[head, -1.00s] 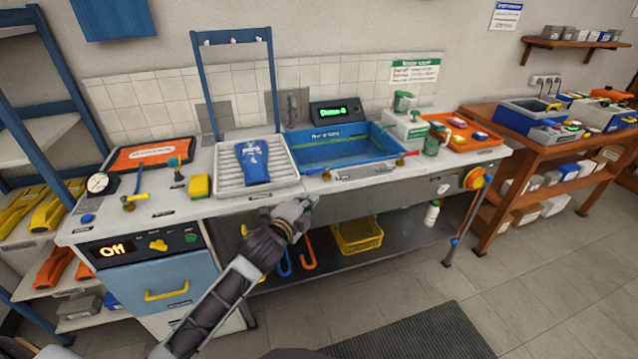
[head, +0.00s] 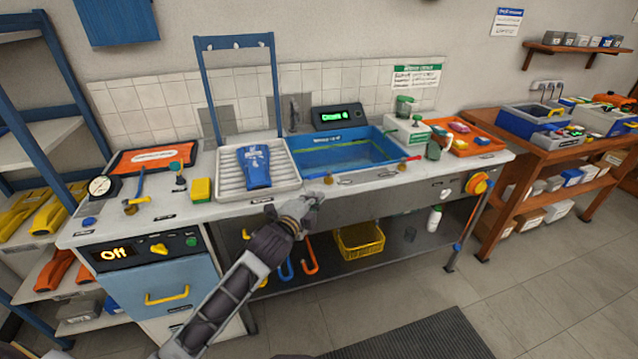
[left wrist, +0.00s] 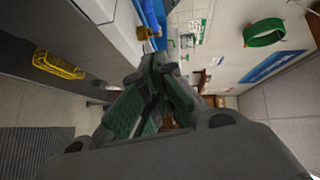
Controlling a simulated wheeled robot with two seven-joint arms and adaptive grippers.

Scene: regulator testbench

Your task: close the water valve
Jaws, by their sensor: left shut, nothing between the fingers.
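The blue water basin (head: 345,157) is set in the bench top. A small brass fitting (head: 328,180) sits at its front left corner, and a red-handled fitting (head: 408,160) at its front right corner. A round orange and yellow knob (head: 478,183) is on the bench's right end. I cannot tell from labels which one is the water valve. My left gripper (head: 314,199) is shut and empty, in front of the bench edge just below the brass fitting. In the left wrist view its fingers (left wrist: 158,92) are together, with the blue basin edge (left wrist: 152,14) beyond. My right gripper is not in view.
A white drain tray (head: 282,185) with a blue item is left of the basin. A yellow basket (head: 360,240) is on the lower shelf. The floor in front is open.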

